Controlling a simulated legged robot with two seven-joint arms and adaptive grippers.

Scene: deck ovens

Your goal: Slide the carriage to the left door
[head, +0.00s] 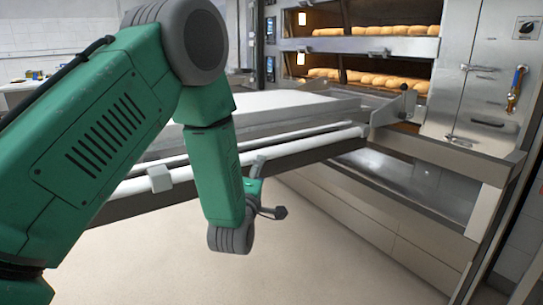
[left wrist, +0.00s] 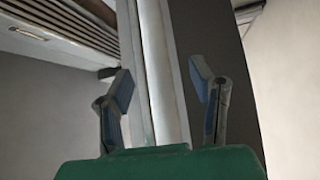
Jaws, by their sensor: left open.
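The carriage (head: 265,104), with a pale flat top and a metal frame, sits on a long rail (head: 300,152) in front of the oven in the head view. My left gripper (head: 266,188) is beside the rail's near side, partly hidden behind my own forearm. In the left wrist view my left gripper (left wrist: 163,92) is open, its two fingers apart on either side of a long pale bar (left wrist: 160,60). Nothing shows clasped between them, and I cannot tell whether either finger touches the bar. My right gripper is not in view.
The deck oven (head: 463,95) stands at the back right, with loaves (head: 375,79) on its decks. A steel lower front (head: 400,215) runs below the rail. The floor (head: 300,265) in front is clear.

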